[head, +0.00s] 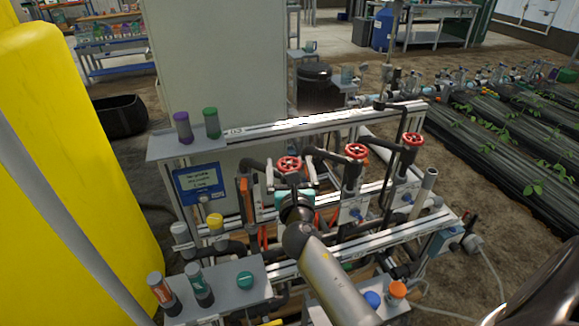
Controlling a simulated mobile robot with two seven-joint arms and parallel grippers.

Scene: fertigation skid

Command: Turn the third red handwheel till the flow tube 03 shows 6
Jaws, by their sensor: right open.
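Three red handwheels stand in a row on the skid: a left one (289,164), a middle one (356,152) and a right one (412,139). No numbers on the handwheels are legible, and I cannot make out flow tube 03 or its reading. My right gripper (296,196) is open, below the left handwheel and apart from the right one. Its dark wrist and pale arm cover part of the lower skid. The jaws are small and partly hidden against the pipes. My left gripper is not in view.
A yellow tank (65,130) fills the left side. A blue sign (200,183) is on the skid's left end. Bottles stand on the grey shelf (180,148) and the lower front plate (225,290). Metal rails and dark pipes crowd the skid. Plant beds (520,160) lie at right.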

